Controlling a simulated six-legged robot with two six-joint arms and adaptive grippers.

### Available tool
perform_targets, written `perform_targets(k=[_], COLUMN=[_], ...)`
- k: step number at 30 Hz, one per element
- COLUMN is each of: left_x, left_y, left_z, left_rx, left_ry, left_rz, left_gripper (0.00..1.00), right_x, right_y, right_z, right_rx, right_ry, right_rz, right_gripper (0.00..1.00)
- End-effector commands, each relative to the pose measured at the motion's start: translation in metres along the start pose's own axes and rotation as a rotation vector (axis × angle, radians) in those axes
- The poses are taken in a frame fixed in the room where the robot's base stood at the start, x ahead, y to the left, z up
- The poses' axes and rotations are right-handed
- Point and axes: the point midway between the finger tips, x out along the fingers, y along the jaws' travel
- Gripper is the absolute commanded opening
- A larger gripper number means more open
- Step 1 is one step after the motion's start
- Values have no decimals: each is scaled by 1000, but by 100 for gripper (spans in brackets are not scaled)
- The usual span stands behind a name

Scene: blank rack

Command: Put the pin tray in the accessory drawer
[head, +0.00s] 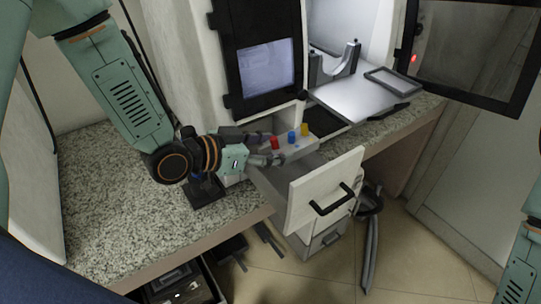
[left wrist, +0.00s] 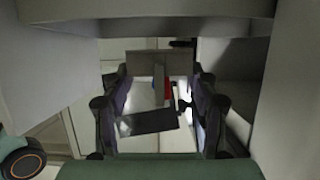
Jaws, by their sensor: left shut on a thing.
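The pin tray (head: 303,148) is a small light-grey tray with red, blue and yellow pins standing on it. My left gripper (head: 270,148) is shut on its near left end and holds it over the back part of the open accessory drawer (head: 325,190). The drawer has a white front with a black handle and is pulled out below the machine. In the left wrist view, the tray (left wrist: 142,96) shows between the two dark fingers of my gripper (left wrist: 157,108), with some red and blue visible. Whether the tray touches the drawer is hard to tell. My right gripper is out of frame.
A speckled stone counter (head: 110,190) lies left of the drawer. The white machine with a screen (head: 266,68) rises right behind the tray. A grey platform with a cradle (head: 335,62) stands at the right. Another drawer (head: 322,240) sits below.

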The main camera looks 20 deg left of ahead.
Motion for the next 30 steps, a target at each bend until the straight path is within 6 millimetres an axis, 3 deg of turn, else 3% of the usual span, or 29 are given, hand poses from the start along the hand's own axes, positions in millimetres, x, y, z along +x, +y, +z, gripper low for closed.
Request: perform_targets(k=[3,19,20,27,30], left_x=[6,9,9,8,8], left_y=[0,0,0,0,0], left_z=[14,21,22,21,21], left_rx=[1,2,2,2,1], left_ry=[0,1,0,0,0], left_rz=[1,0,1,1,1], left_gripper=[7,7,61,82,82], right_x=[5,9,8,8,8], right_y=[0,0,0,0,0], right_z=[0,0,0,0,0], right_rx=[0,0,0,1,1], right_ry=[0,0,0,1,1], right_rz=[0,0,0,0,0], right_gripper=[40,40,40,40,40])
